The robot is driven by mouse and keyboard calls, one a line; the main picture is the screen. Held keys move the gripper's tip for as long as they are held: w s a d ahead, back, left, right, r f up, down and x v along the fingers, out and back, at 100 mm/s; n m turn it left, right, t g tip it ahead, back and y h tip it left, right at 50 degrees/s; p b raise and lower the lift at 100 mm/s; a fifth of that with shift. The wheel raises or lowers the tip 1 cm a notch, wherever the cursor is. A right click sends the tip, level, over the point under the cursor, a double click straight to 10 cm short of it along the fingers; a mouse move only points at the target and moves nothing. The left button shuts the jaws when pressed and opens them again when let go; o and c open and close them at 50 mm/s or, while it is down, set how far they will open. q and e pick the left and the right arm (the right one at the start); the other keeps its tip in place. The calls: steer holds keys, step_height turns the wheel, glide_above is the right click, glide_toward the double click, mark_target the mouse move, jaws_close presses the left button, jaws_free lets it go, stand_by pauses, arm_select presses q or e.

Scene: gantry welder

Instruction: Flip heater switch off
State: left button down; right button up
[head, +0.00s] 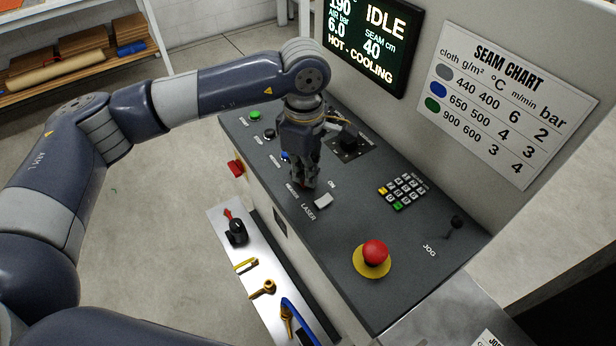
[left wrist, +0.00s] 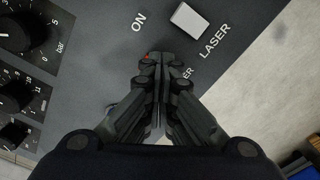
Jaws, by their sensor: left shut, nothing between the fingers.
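My left gripper (head: 305,184) is shut and empty, pointing down at the dark control panel (head: 350,240). Its fingertips are over the heater switch's place, beside a partly covered label; in the left wrist view only the label's last letters "ER" show. The heater switch is almost wholly hidden behind the fingers; a small red spot (left wrist: 146,57) shows at the fingertips in the left wrist view, perhaps part of the switch. I cannot tell whether the fingertips touch it. In the left wrist view the shut gripper (left wrist: 162,58) reaches up from below. My right gripper is not in view.
The white laser switch (head: 323,201) is close beside the fingers. A black knob (head: 348,140), a keypad (head: 402,191), a red emergency button (head: 375,253) and a jog lever (head: 456,223) stand on the panel. The screen (head: 372,40) reads IDLE and HOT - COOLING.

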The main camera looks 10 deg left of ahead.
arm_select(q)
steer(key=shift+r+p, duration=1.2)
steer(key=shift+r, duration=2.2)
